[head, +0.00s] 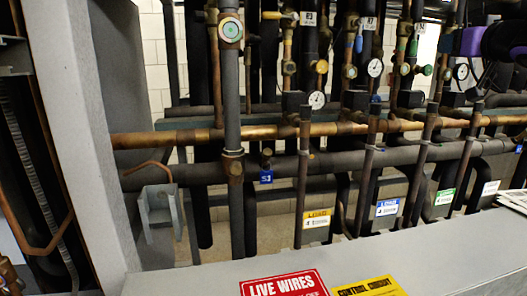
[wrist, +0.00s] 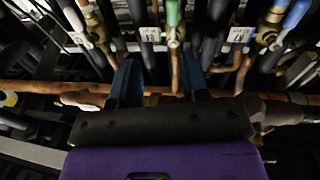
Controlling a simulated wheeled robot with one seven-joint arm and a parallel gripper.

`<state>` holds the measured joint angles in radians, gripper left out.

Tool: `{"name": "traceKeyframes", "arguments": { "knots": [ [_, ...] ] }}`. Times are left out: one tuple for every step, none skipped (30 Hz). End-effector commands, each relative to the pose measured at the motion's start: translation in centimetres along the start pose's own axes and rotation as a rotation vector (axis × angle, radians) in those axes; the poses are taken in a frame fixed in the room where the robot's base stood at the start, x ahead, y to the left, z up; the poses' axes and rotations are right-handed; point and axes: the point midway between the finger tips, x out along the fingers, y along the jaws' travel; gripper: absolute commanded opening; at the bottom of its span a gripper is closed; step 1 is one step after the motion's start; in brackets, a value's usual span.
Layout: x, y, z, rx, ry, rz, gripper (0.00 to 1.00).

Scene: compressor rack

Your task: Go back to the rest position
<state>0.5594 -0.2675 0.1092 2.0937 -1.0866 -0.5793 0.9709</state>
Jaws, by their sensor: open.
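My gripper (wrist: 158,75) shows in the wrist view with its two blue fingers spread apart and nothing held between them. A green-handled valve (wrist: 173,14) appears beyond the gap between the fingers; I cannot tell how far off it is. In the head view my purple wrist (head: 473,41) is at the upper right edge, in front of the rack's right side. The fingertips cannot be made out there.
Copper pipes (head: 180,138) and dark insulated pipes (head: 190,174) cross the rack, with several gauges (head: 317,99) above. A grey post (head: 85,120) stands at left. A grey ledge (head: 400,262) with a red "LIVE WIRES" sign (head: 284,285) runs along the front.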

Motion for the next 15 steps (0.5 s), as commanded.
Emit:
{"name": "traceKeyframes", "arguments": {
  "knots": [
    [-1.0,-0.7,0.2,-0.003,-0.017,0.059,0.42],
    [-1.6,-0.9,0.6,-0.005,-0.034,0.095,0.42],
    [-2.4,-1.2,1.1,-0.003,-0.061,0.142,0.42],
    [-3.1,-1.4,1.6,-0.002,-0.086,0.174,0.42],
    [-3.8,-1.7,2.1,0.000,-0.112,0.204,0.42],
    [-4.9,-2.0,2.9,0.005,-0.153,0.241,0.42],
    [-5.7,-2.4,3.7,0.010,-0.188,0.264,0.42],
    [-6.6,-2.7,4.4,0.015,-0.223,0.286,0.42],
    [-7.8,-3.2,5.5,0.021,-0.276,0.308,0.42],
    [-8.7,-3.7,6.4,0.027,-0.319,0.320,0.42],
    [-9.7,-4.1,7.3,0.034,-0.363,0.330,0.42],
    [-11.0,-4.9,8.6,0.042,-0.425,0.336,0.42],
    [-12.1,-5.5,9.6,0.048,-0.474,0.336,0.42],
    [-13.1,-6.1,10.7,0.054,-0.524,0.332,0.42],
    [-14.6,-7.0,12.0,0.064,-0.592,0.322,0.42]
  ]
}}
